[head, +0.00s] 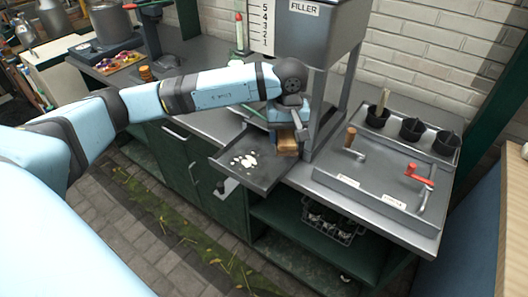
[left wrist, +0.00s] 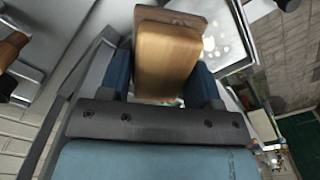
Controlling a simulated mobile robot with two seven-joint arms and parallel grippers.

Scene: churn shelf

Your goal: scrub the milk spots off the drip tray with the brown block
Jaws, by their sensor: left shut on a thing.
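The drip tray (head: 262,180) is a dark grey, shallow tray below the filler in the head view. White milk spots (head: 244,161) lie on its bare middle and left part. The spots also show in the left wrist view (left wrist: 211,42), beyond the block. My left gripper (head: 287,131) is over the right side of the tray, beside the filler's post, and points down. It is shut on the brown block (head: 287,147), which sits between both blue fingers (left wrist: 160,85) in the left wrist view. I cannot tell whether the block touches the tray. My right gripper is not in view.
The filler (head: 312,35) and its posts stand right behind my left gripper. A metal panel with a red-handled lever (head: 420,176), a wooden-handled lever (head: 350,138) and dark cups (head: 411,129) is at the right. A wire basket (head: 330,222) sits on the lower shelf.

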